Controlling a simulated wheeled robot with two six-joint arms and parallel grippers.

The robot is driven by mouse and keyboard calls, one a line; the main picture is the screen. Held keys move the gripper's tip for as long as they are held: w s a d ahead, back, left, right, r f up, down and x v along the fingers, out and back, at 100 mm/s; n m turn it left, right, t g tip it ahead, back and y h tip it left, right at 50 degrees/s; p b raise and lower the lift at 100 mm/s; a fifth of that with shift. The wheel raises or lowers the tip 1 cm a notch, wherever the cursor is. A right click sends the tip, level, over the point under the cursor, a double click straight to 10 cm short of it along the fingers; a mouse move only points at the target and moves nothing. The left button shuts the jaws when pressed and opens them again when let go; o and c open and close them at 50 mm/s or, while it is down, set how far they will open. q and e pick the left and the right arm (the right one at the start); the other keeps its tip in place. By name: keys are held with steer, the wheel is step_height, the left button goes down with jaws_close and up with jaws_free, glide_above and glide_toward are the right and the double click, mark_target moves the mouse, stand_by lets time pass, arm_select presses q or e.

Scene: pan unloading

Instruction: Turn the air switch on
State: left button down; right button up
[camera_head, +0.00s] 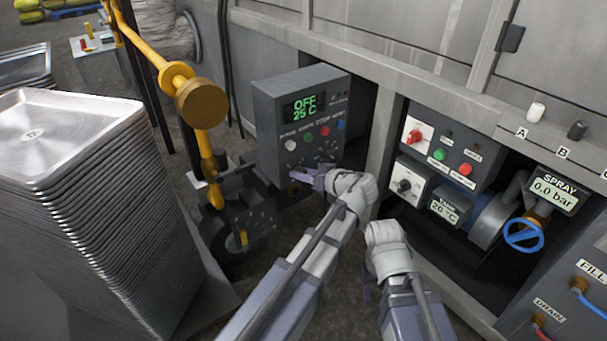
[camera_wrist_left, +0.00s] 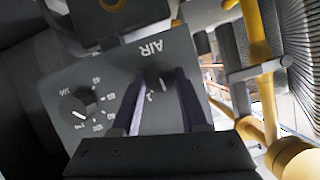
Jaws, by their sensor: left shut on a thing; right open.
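The air switch (camera_wrist_left: 154,86) is a small dark knob below the AIR label on a grey panel (camera_wrist_left: 120,62) in the left wrist view. My left gripper (camera_wrist_left: 160,80) has its two purple fingers on either side of the knob and is shut on it. In the head view my left gripper (camera_head: 303,177) reaches to the lower part of the grey control box, and the switch is hidden there. My right gripper (camera_head: 367,287) is low in front of the cabinet, mostly hidden by its wrist; it is open, away from the controls.
A numbered dial (camera_wrist_left: 84,103) sits beside the air switch. The control box display (camera_head: 303,106) reads OFF and 25 C. A yellow pipe (camera_head: 205,145) and a tall tray stack (camera_head: 110,200) stand left. A red switch (camera_head: 414,137) and blue valve wheel (camera_head: 523,235) are right.

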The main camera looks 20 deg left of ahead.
arm_select(q)
steer(key=m+y+b, duration=0.1)
steer(key=m, duration=0.1)
steer(key=m+g+y+b, duration=0.1)
steer(key=m+b, duration=0.1)
steer(key=m+g+y+b, duration=0.1)
steer(key=m, duration=0.2)
steer(key=shift+w+d+f+y+b, duration=0.2)
steer(key=shift+w+f+y+b, duration=0.05)
steer(key=shift+f+y+b, duration=0.15)
steer(key=shift+r+g, duration=0.15)
steer(key=shift+g, duration=0.15)
stand_by(0.4)
steer(key=shift+c, duration=2.1)
jaws_free()
